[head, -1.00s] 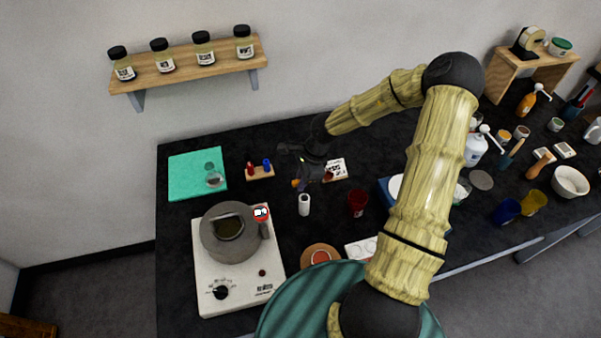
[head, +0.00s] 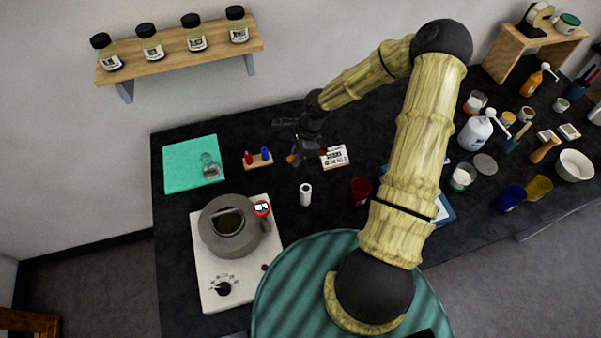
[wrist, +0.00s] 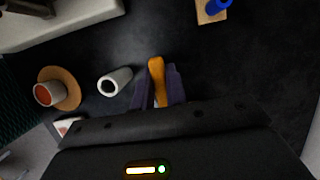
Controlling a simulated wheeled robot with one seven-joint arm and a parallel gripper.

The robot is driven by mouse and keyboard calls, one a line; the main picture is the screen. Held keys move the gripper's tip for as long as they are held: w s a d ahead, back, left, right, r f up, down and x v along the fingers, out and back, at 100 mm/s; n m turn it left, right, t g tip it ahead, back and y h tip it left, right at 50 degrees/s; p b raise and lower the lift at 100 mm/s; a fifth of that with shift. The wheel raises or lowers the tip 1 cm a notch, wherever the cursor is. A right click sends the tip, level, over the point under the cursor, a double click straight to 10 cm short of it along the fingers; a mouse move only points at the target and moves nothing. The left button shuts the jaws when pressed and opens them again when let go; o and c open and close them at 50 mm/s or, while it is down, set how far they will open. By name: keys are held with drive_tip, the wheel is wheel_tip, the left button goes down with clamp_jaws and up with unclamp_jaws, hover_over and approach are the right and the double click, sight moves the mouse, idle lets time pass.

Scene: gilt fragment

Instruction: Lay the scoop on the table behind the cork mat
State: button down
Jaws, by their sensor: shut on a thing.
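My gripper (head: 302,151) is shut on an orange, rounded piece (wrist: 156,72) that I take to be the scoop. In the wrist view it sticks out between the purple fingers (wrist: 158,90); its rear part is hidden by them. In the head view only a small orange bit (head: 292,159) shows under the gripper, above the dark table (head: 285,208). A round cork mat (wrist: 74,96) with a reddish round thing on it lies at the left of the wrist view. My own body hides the mat in the head view.
A white cylinder (head: 305,194) stands in front of the gripper.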

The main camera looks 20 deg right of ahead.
hover_over(293, 179)
drive_tip(key=f, duration=0.2)
drive_tip(key=d+f, duration=0.1)
drive_tip(key=f, duration=0.1)
drive_tip(key=shift+f, duration=0.2)
drive_tip(key=shift+f+p, duration=0.6)
drive_tip(key=shift+f, duration=1.5)
drive_tip(key=shift+f, duration=0.6)
drive_tip(key=c, duration=1.4)
unclamp_jaws()
drive_tip(key=shift+r, duration=0.15)
